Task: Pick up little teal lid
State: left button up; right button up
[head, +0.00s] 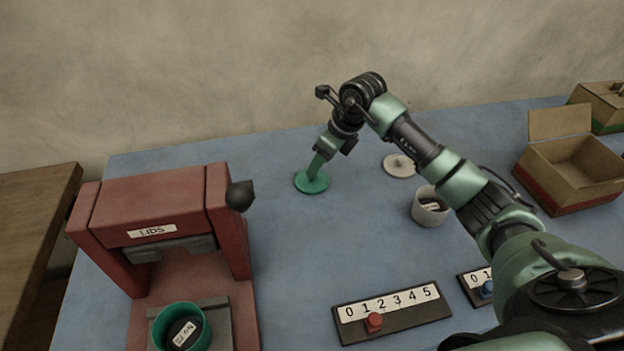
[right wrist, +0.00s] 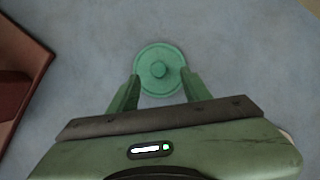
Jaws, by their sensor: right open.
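The little teal lid (head: 312,183) lies flat on the blue table, near its back edge. It is a round disc, and in the right wrist view the lid (right wrist: 160,82) shows a small round knob at its middle. My right gripper (head: 317,170) is over the lid, pointing down. In the right wrist view its two green fingers (right wrist: 160,90) are apart, one on each side of the knob, with nothing held. Whether the fingertips touch the lid I cannot tell. My left gripper is not in view.
A red press (head: 150,215) labelled LIDS stands at left, with a teal cup (head: 204,335) in it. A pale lid (head: 398,166) and a white cup (head: 430,212) are right of the teal lid. A numbered board (head: 390,312) lies in front. An open box (head: 570,185) stands at right.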

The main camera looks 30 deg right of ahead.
aim_at(305, 185)
jog(key=x, duration=0.4)
jog(key=shift+a+f+p, duration=0.15)
jog(key=shift+a+p, duration=0.05)
jog(key=shift+p, duration=0.15)
grip_shut()
